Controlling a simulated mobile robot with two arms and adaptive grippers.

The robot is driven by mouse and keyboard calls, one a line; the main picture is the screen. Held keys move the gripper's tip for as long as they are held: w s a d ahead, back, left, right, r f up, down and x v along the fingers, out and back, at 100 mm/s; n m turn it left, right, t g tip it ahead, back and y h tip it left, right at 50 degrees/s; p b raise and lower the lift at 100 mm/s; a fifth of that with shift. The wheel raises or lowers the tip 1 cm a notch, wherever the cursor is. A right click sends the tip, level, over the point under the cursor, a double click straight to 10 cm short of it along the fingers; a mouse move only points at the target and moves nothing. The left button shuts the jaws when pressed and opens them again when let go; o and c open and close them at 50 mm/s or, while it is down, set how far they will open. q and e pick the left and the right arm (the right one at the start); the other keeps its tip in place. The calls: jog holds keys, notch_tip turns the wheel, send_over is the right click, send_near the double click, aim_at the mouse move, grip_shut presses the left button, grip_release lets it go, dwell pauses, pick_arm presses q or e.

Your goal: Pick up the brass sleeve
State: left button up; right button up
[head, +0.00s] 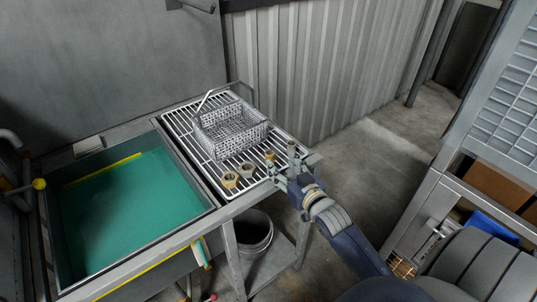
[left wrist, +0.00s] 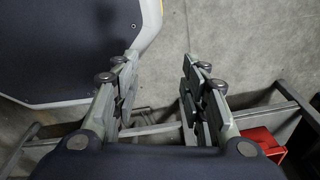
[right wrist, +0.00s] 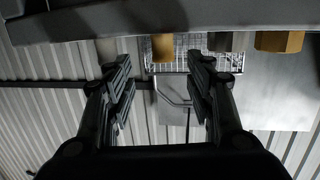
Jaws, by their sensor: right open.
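The brass sleeve (head: 270,157) stands upright near the right end of the wire rack (head: 206,171). It also shows in the right wrist view as a plain brass cylinder (right wrist: 162,47), seen upside down. My right gripper (head: 283,170) is at the rack's front right corner, close to the sleeve. In the right wrist view the right gripper (right wrist: 160,62) is open and empty, and the sleeve lies just past its fingertips, between their lines. My left gripper (left wrist: 158,60) is open and empty above the floor; it does not show in the head view.
A wire basket (head: 229,132) stands on the rack behind the sleeve. A green-bottomed basin (head: 130,210) lies left; a bucket (head: 253,232) stands below.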

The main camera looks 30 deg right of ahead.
aim_at(272, 156)
jog(key=shift+w, duration=0.6)
jog(key=shift+x, duration=1.05)
jog(key=shift+w, duration=0.2)
jog(key=x, duration=0.2)
jog(key=p+x, duration=0.1)
jog(key=x, duration=0.1)
jog(key=shift+a, duration=0.15)
jog(key=shift+w, duration=0.25)
pick_arm(q)
jog(key=shift+s+r, duration=0.3)
jog(key=shift+s, duration=0.2)
jog(key=shift+s+r, duration=0.25)
jog(key=shift+s, duration=0.2)
jog(key=shift+s, duration=0.5)
pick_arm(e)
grip_shut()
